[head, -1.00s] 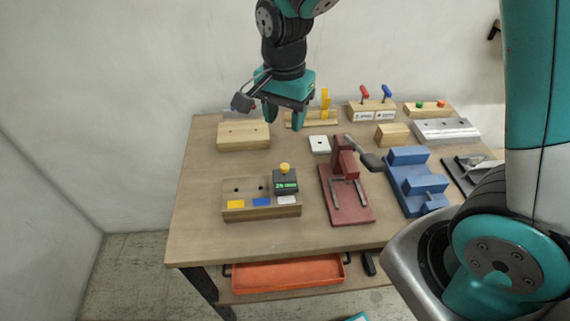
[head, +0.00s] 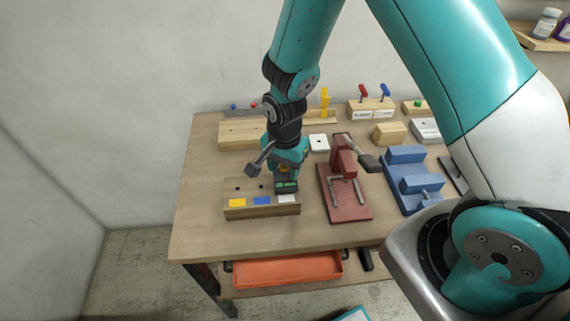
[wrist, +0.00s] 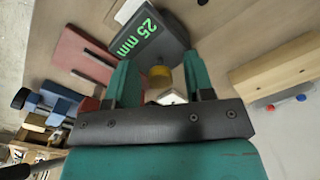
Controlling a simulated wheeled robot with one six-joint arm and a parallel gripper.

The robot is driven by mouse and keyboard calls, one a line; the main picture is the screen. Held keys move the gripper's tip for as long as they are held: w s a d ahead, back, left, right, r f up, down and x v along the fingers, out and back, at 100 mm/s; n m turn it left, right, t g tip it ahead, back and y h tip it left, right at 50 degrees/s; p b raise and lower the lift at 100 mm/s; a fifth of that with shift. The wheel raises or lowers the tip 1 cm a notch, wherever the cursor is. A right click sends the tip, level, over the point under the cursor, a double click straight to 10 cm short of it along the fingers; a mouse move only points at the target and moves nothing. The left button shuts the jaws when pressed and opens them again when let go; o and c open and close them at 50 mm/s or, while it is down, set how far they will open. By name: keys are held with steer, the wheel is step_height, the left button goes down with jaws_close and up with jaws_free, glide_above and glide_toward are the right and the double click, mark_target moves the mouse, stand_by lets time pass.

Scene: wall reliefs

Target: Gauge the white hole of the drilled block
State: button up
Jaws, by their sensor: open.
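The drilled block (head: 262,211) is a wooden block on the bench with yellow, blue and white labels along its front. Two dark holes show behind the yellow label (head: 237,203) and blue label (head: 262,201). A dark gauge (head: 286,187) sits on the right end, behind the white label (head: 287,199), and hides any hole there. Its green display reads 25 mm in the wrist view (wrist: 137,40). My gripper (head: 285,172) is right above the gauge, pointing down. In the wrist view its open fingers (wrist: 160,82) stand either side of the gauge's yellow knob (wrist: 160,75).
A red clamp fixture (head: 345,195) stands just right of the drilled block, with a blue stepped fixture (head: 413,181) beyond it. A plain wooden block (head: 238,134) is behind. The bench (head: 205,220) is clear at the left and front.

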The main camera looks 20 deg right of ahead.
jaws_close()
steer(key=shift+r+p, duration=0.95)
steer(key=shift+r, duration=0.7)
steer(key=shift+f, duration=0.15)
jaws_free()
step_height(320, 180, up, 18)
steer(key=b, duration=0.3)
steer(key=shift+f, duration=0.25)
